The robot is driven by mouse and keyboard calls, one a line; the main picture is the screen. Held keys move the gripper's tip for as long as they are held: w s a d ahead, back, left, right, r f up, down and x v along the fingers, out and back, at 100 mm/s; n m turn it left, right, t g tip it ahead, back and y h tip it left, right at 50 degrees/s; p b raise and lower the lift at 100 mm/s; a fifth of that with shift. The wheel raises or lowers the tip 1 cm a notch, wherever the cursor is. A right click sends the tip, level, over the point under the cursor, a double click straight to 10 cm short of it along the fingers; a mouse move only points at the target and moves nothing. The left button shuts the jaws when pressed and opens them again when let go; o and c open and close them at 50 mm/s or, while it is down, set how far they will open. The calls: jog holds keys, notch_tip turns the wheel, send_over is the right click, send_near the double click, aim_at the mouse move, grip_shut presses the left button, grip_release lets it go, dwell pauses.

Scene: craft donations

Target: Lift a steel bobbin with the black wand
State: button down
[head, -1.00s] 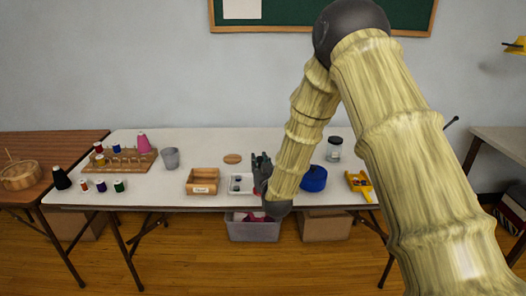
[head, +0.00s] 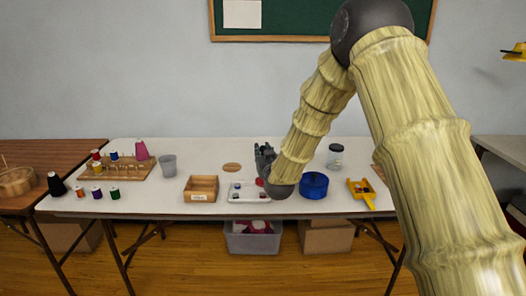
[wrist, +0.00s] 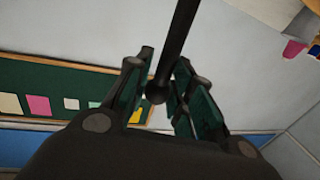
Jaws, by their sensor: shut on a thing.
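My gripper (head: 264,156) is over the far side of the white tray (head: 234,199) on the table. In the wrist view my gripper (wrist: 163,72) is shut on the black wand (wrist: 178,45), a thin dark rod with a rounded knob at its near end. In the head view I cannot make the wand out. The white tray holds several small dark, blue and red pieces; they are too small to tell which are steel bobbins. My wrist hides the tray's right part. Nothing is seen hanging from the wand; its far end is out of the wrist view.
A wooden box (head: 201,197) stands left of the tray, with a grey cup (head: 168,166) and a spool rack (head: 132,172) beyond. To the right are a blue round container (head: 314,186), a glass jar (head: 335,158) and a yellow scoop (head: 366,197). A cork disc (head: 232,167) lies behind.

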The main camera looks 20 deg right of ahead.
jog(key=shift+f+b, duration=1.05)
jog(key=shift+f, duration=1.15)
jog(key=shift+r, duration=0.15)
jog(key=shift+r+p, duration=1.85)
jog(key=shift+r, duration=1.55)
